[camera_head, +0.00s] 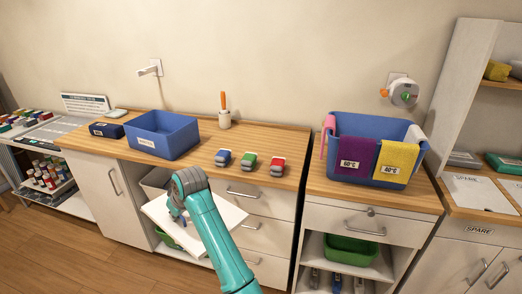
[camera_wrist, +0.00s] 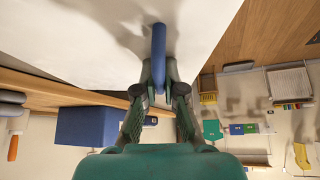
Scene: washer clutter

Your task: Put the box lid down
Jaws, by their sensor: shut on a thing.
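The box lid (camera_head: 232,214) is a flat white panel with a blue bar handle (camera_wrist: 158,42). In the head view it hangs slightly tilted in front of the counter's drawers, partly covered by my teal arm. In the wrist view the lid's white face (camera_wrist: 85,40) fills the upper left. My gripper (camera_wrist: 160,92) is shut on the blue handle, one finger on each side. In the head view my gripper (camera_head: 176,214) is small and mostly hidden behind my arm.
A blue bin (camera_head: 162,135) stands on the wooden counter, with a dark blue box (camera_head: 106,130) to its left. Blue, green and red items (camera_head: 249,161) sit near the front edge. A blue laundry basket (camera_head: 350,155) is on the right.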

